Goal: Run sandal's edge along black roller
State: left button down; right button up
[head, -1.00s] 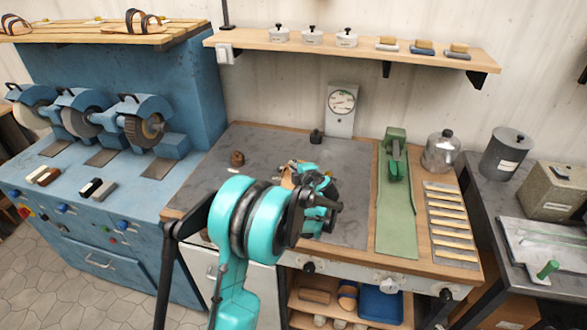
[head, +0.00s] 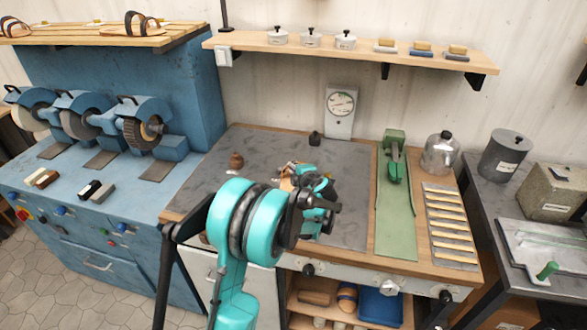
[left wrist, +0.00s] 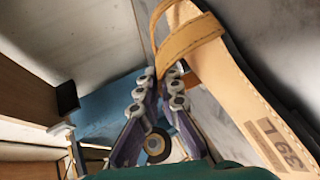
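The tan sandal shows large in the left wrist view (left wrist: 240,95), with a strap across it and a "39 L" mark on its sole. In the head view only a small tan part (head: 287,183) shows behind my teal arm. My left gripper (left wrist: 160,74) has its fingertips close together at the strap side of the sandal and seems shut on it. In the head view the left gripper (head: 318,205) is over the grey bench top. A small black piece (head: 315,138) stands at the bench's back; I cannot tell if it is the roller. The right gripper is out of view.
A brown pot (head: 236,160) stands at the bench's left. A green tool on a green mat (head: 396,225) and a slatted rack (head: 450,222) are at the right. Blue grinders (head: 143,125) stand at the left. The grey bench top (head: 350,160) is mostly clear.

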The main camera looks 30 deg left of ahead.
aim_at(297, 162)
pick_arm(q)
jog(key=shift+w, duration=0.15)
jog(key=shift+w+a, duration=0.2)
jog(key=shift+w, duration=0.55)
jog(key=shift+w, duration=0.15)
dwell(1.2)
jog(key=shift+w+a, duration=0.2)
jog(key=shift+w, duration=0.4)
jog(key=shift+w+d, duration=0.15)
jog(key=shift+d, duration=0.25)
dwell(0.6)
jog(key=shift+a+b, duration=0.3)
dwell(1.0)
jog(key=shift+w+a, duration=0.3)
jog(key=shift+w, duration=0.45)
